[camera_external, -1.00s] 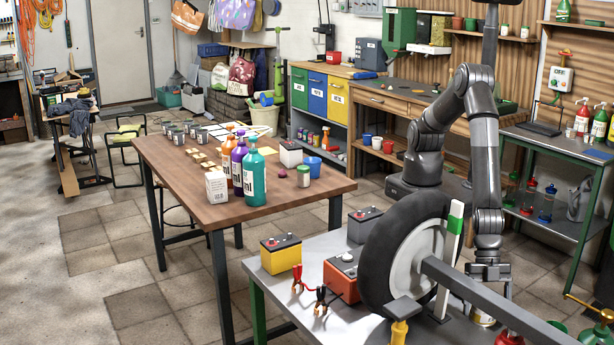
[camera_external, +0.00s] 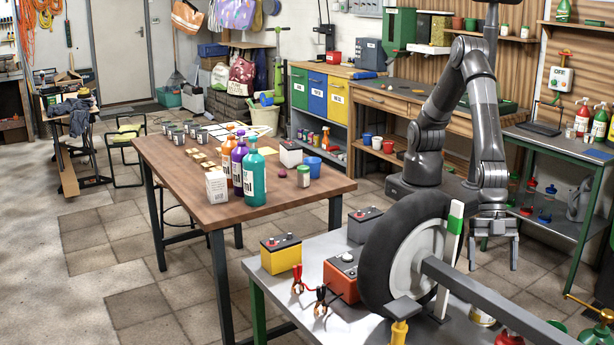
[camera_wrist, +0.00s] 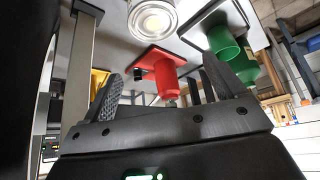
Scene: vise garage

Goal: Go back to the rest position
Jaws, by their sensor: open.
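My gripper (camera_external: 493,258) hangs fingers-down above the right part of the grey bench (camera_external: 340,322), behind the wheel (camera_external: 410,252) and its grey bar. Its fingers are spread with nothing between them, and it is apart from the bench things. The wrist view also shows my gripper (camera_wrist: 162,95) open. A can with a pale round lid (camera_wrist: 152,18) is beyond the fingers in the wrist view; in the external view the can (camera_external: 481,317) stands on the bench, partly hidden by the bar.
A red object (camera_wrist: 168,75) and a green one (camera_wrist: 225,42) are near the can. A yellow battery (camera_external: 281,254), an orange battery (camera_external: 341,275) and red clamps (camera_external: 297,280) lie left of the wheel. The wooden table (camera_external: 200,170) holds bottles and jars. Floor behind the bench is clear.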

